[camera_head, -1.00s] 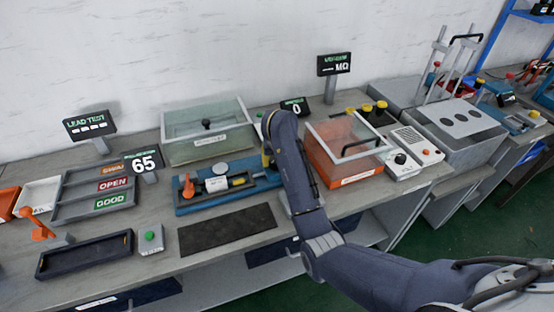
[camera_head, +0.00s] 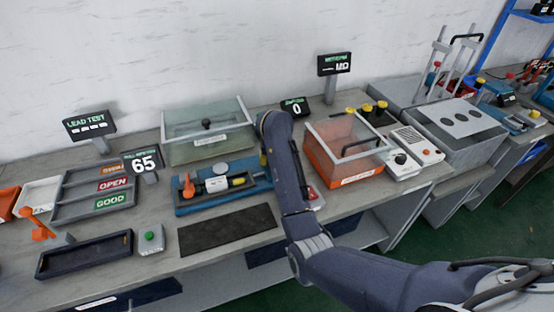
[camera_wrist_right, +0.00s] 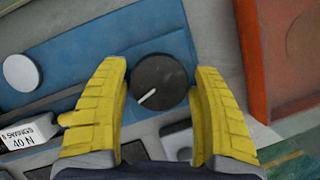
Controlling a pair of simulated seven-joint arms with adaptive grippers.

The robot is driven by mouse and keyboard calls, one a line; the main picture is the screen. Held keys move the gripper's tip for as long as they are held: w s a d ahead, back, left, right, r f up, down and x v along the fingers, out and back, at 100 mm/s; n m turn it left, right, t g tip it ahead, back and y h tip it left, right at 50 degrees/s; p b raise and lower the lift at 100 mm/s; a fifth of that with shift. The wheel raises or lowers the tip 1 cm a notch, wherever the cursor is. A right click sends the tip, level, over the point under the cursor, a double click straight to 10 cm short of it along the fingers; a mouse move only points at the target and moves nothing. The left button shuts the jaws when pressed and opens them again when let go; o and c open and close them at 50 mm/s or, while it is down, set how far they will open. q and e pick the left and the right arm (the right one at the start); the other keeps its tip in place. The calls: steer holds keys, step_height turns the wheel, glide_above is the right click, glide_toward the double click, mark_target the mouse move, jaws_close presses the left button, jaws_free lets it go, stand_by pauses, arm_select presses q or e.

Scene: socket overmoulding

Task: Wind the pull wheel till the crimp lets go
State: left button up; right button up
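The pull wheel is a round black knob (camera_wrist_right: 160,82) with a white pointer line, on a blue plate in the right wrist view. My right gripper (camera_wrist_right: 160,72) has its two yellow fingers on either side of the knob, with small gaps showing, so it is open around it. In the head view my right arm hides the wheel and most of the gripper. The blue pull tester (camera_head: 190,207) has an orange lever (camera_head: 188,186) at its left. The crimp cannot be made out. The tester display (camera_head: 143,161) reads 65. My left gripper is not in view.
A clear-lidded box (camera_head: 207,146) stands behind the tester and an orange box (camera_head: 342,170) to its right. A dark mat (camera_head: 225,228) lies in front. A sorting rack (camera_head: 90,193) and a dark tray (camera_head: 82,257) are at the left. A 40 N label (camera_wrist_right: 27,136) sits beside the gripper.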

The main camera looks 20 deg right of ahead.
steer(key=shift+o, duration=1.3)
steer(key=shift+r, duration=0.2)
steer(key=shift+v, duration=3.6)
